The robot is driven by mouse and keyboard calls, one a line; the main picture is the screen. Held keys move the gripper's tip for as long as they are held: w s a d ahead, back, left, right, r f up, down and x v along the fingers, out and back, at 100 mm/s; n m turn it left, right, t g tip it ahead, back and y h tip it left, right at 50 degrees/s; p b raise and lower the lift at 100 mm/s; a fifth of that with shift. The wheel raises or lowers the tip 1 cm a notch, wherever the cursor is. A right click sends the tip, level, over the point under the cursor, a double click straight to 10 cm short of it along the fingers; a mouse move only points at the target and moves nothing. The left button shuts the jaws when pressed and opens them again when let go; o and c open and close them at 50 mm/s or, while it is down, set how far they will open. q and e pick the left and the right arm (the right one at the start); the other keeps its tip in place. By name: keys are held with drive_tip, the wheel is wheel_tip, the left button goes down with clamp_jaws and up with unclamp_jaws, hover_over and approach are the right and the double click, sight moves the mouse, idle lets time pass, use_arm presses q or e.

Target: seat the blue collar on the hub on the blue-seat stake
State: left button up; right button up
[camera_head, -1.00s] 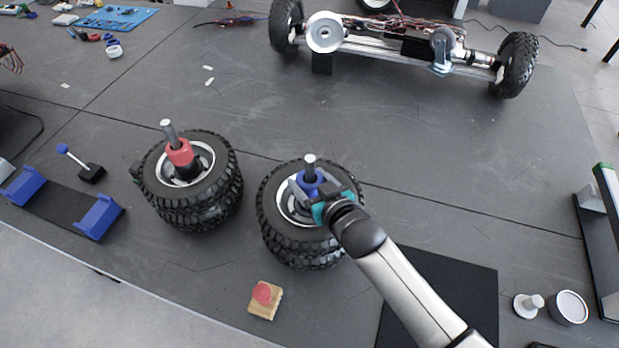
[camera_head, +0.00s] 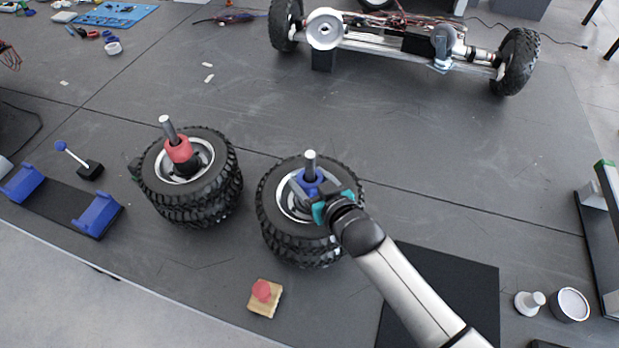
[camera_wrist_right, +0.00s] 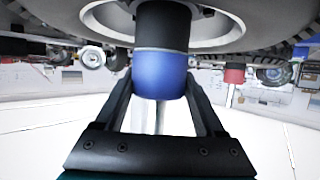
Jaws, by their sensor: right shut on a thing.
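The blue collar (camera_head: 309,184) is around the light metal stake (camera_head: 310,160) of the right-hand wheel stack (camera_head: 302,238). My right gripper (camera_head: 314,190) is shut on the collar from the front right. In the right wrist view the collar (camera_wrist_right: 160,72) sits between the two fingers, end to end with the dark hub (camera_wrist_right: 163,25). A thin pale line shows where they meet, and I cannot tell if any gap remains. The stake runs on beyond the collar. My left gripper is not in view.
A second wheel stack (camera_head: 192,192) with a red collar (camera_head: 179,151) around its stake stands to the left. A wooden block with a red top (camera_head: 263,292) lies in front. The chassis (camera_head: 400,42) is at the back.

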drive_tip(key=shift+s+f, duration=0.1)
drive_tip(key=shift+f, duration=0.2)
drive_tip(key=o, duration=1.4)
drive_tip(key=p+v, duration=0.1)
drive_tip(key=v, duration=1.4)
